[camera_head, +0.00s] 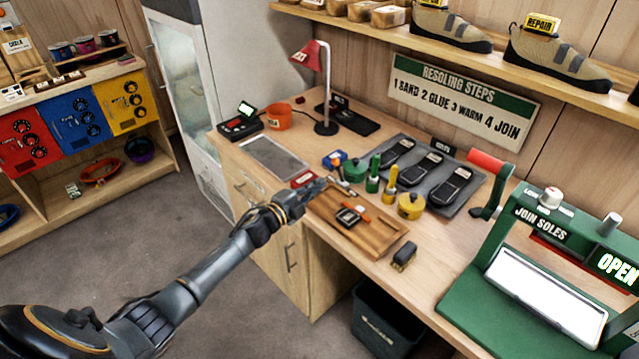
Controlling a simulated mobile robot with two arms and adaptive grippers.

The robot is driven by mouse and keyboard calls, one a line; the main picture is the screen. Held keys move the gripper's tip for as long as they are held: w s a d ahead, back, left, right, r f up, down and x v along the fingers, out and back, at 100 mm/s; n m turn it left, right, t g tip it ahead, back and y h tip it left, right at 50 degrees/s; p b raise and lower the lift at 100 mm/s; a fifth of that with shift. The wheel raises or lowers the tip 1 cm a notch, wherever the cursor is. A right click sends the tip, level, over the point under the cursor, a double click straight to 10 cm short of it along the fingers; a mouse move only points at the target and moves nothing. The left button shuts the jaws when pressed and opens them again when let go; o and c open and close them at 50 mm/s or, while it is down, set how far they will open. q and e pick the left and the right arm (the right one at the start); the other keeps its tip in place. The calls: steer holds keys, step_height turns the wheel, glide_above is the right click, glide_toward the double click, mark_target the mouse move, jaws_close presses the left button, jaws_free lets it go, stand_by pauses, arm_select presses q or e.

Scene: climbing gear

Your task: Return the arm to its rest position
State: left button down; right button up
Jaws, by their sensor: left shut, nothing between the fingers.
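My left arm comes in from the lower left and reaches over the front edge of the wooden workbench (447,262). My left gripper (318,188) is at the left end of a wooden tray (378,243), close to a green pot (355,170). Its fingers are shut with nothing held between them. I cannot tell whether it touches the tray rim. My right gripper is not in view.
The bench holds a red lamp (310,56), an orange cup (278,117), a dark tray of soles (428,174) and a green JOIN SOLES press (478,305). A dark bin (378,325) stands below. Grey floor (120,225) is clear at left.

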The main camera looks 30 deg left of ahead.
arm_select(q)
steer(key=shift+s, duration=0.2)
steer(key=s+d+f+n+g+y, duration=0.35)
steer(key=s+n, duration=0.25)
steer(key=s, duration=0.4)
steer(key=s+d+f+n+g+y, duration=0.35)
steer(key=s+n, duration=0.25)
steer(key=s, duration=0.4)
steer(key=s+d+n+g+h, duration=0.1)
steer(key=s+d+n+g, duration=0.15)
steer(key=s, duration=0.75)
steer(key=s+d+n+g+h, duration=0.1)
steer(key=s+g, duration=0.3)
steer(key=s, duration=0.7)
step_height(320, 180, down, 29)
steer(key=s+g+b, duration=0.1)
steer(key=s+b, duration=0.1)
steer(key=s+a+f+g+b, duration=0.1)
steer(key=s+a+f+b, duration=0.1)
steer(key=s+f, duration=1.4)
steer(key=shift+a+f, duration=0.25)
steer(key=shift+f, duration=0.05)
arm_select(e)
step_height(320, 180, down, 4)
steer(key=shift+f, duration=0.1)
